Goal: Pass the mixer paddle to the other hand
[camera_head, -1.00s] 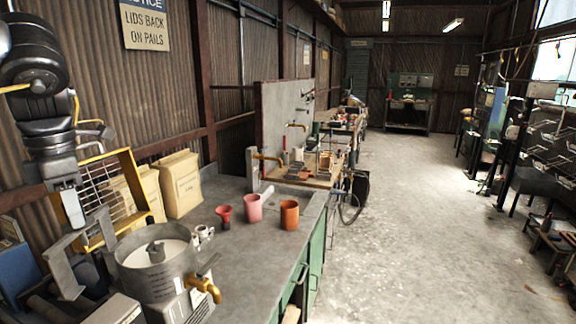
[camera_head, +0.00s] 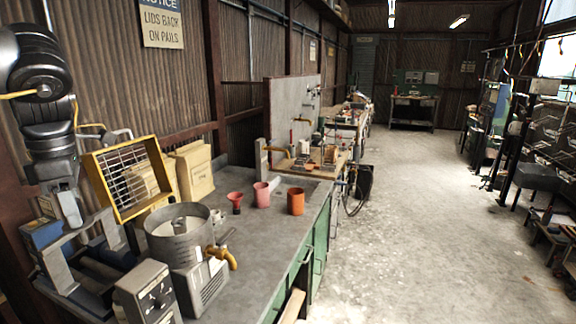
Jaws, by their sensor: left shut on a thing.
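My left gripper (camera_head: 72,217) hangs at the far left, above the near end of the bench. The exact grip on the paddle is hard to make out. My right gripper is not in view.
A grey control box (camera_head: 150,292) stands in front of the pot. A yellow wire-mesh frame (camera_head: 115,205) and pale sacks (camera_head: 193,172) stand behind. The floor at right is open.

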